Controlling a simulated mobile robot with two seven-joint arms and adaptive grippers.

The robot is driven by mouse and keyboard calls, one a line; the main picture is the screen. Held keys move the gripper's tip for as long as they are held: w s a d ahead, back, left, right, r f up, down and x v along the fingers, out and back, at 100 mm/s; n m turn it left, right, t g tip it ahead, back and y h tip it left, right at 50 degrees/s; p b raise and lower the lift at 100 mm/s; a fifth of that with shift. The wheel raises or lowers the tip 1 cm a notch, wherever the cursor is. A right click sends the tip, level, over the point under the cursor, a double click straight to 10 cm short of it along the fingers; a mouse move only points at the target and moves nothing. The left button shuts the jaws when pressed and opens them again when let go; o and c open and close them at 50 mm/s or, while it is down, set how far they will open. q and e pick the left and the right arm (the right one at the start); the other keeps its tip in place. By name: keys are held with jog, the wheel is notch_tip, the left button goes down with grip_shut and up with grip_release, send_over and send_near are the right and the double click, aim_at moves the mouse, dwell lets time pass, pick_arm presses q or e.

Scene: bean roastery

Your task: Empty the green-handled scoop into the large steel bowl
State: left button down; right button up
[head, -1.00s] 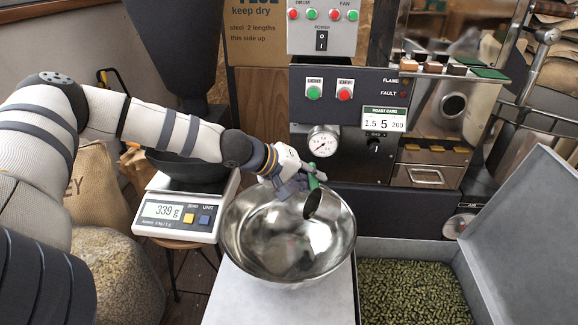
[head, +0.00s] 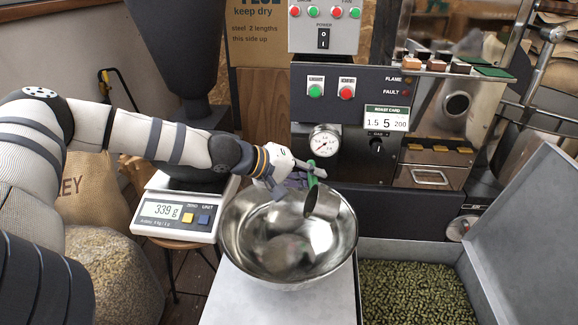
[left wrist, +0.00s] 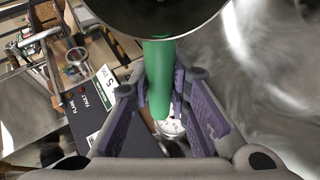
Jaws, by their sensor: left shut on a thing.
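The large steel bowl (head: 240,225) stands on a pale grey worktop in the middle of the head view. No beans can be made out in the part of it that shows. My left gripper (head: 300,182) is above the bowl's back rim, shut on the green handle of the scoop (head: 322,202). The scoop's steel cup hangs tilted over the right back part of the bowl. In the left wrist view the green handle (left wrist: 158,75) lies between the purple finger pads, with the dark steel cup at the top. The cup's inside is hidden. My right gripper is out of view.
A scale (head: 178,212) reading 339 g with a dark pan stands left of the bowl. A bin of green beans (head: 415,295) with a raised grey lid (head: 530,230) is at the right. The roaster panel (head: 350,115) rises close behind the bowl.

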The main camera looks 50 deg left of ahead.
pick_arm(q)
jog(key=shift+s+a+r+t+h, duration=0.1)
jog(key=shift+t+h, duration=0.2)
jog(key=shift+t, duration=0.1)
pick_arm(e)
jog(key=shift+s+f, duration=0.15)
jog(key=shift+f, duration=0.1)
pick_arm(q)
jog(key=shift+s+a+t, duration=0.35)
jog(key=shift+t, duration=0.05)
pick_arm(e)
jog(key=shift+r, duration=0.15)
pick_arm(q)
jog(key=shift+s+a+r+n+t+h, duration=0.1)
jog(key=shift+s+a+n+t+h, duration=0.2)
jog(key=shift+s+a+n+h, duration=0.1)
